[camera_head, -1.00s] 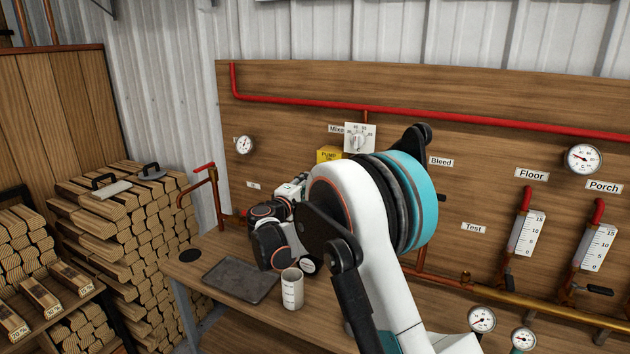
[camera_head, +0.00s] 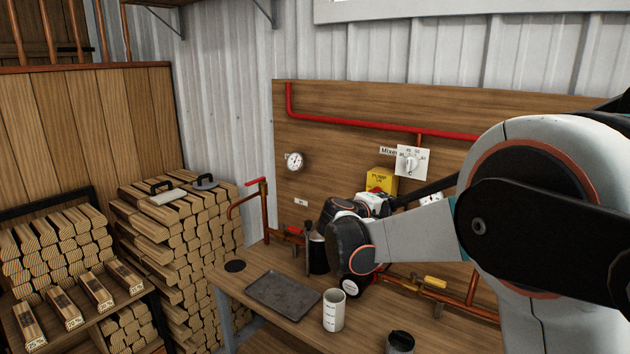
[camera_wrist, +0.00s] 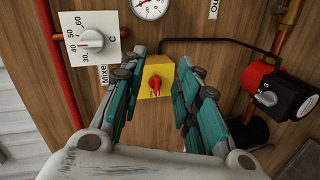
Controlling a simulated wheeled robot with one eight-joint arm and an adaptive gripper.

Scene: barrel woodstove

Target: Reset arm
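My gripper (camera_wrist: 160,68) is open in the wrist view, with teal-padded fingers spread apart and nothing between them. Beyond the fingers is a yellow pump box (camera_wrist: 155,80) with a red knob, mounted on the wooden panel. The gap between the fingertips and the box cannot be judged exactly. In the head view the pump box (camera_head: 381,182) shows just above my wrist. My arm reaches in from the right, and its wrist hangs above the bench behind the cup. My fingers are mostly hidden there.
A white dial plate (camera_wrist: 91,38) and a red-and-black pump (camera_wrist: 276,88) flank the fingers. On the bench (camera_head: 262,322) are a dark tray (camera_head: 284,294) and a white cup (camera_head: 334,311). Stacked firewood (camera_head: 185,250) stands left. A red pipe (camera_head: 350,119) crosses the panel.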

